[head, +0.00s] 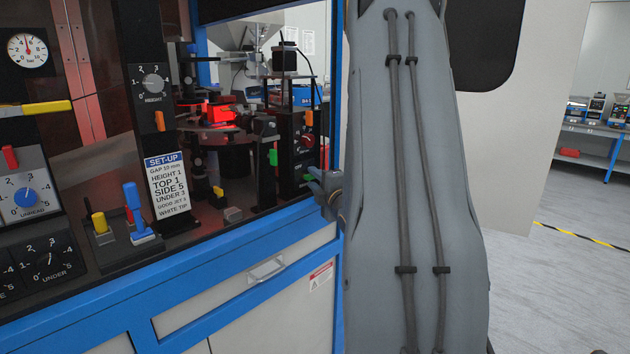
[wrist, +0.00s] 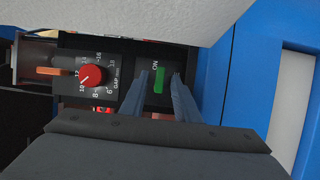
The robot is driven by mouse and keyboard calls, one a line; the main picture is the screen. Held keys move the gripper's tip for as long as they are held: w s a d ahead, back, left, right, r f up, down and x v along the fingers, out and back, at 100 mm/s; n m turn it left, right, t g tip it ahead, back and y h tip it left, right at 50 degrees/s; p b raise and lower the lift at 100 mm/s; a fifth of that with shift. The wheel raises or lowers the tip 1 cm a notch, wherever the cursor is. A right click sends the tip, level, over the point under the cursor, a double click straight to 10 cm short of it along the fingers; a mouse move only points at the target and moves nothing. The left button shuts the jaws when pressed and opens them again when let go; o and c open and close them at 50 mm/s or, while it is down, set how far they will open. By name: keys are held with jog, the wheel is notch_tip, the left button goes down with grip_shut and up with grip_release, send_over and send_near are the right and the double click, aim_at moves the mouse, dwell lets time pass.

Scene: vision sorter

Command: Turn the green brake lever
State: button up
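A small green lever (wrist: 159,81) on a dark panel marked "ON" shows in the wrist view, between my fingertips. In the head view a green piece (head: 307,178) shows low on the right-hand black post, close to my fingertips. My gripper (wrist: 159,75) is open, with one finger on each side of the green lever and a gap visible around it. In the head view my gripper (head: 315,180) is partly hidden behind my own arm. Another green piece (head: 273,157) sits on the post to the left. No label reading "brake" is legible.
Beside the green lever is a red GAP knob (wrist: 91,75) with an orange pointer (wrist: 62,71). A pale surface (wrist: 130,20) and a blue frame (wrist: 240,70) lie close to my gripper. A set-up card (head: 168,188) and blue lever (head: 137,208) stand further left.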

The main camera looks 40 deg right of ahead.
jog(key=b+v, duration=0.1)
jog(key=v, duration=0.6)
jog(key=shift+s+a, duration=0.15)
jog(key=shift+s, duration=0.2)
jog(key=shift+s+r, duration=0.1)
dwell(0.4)
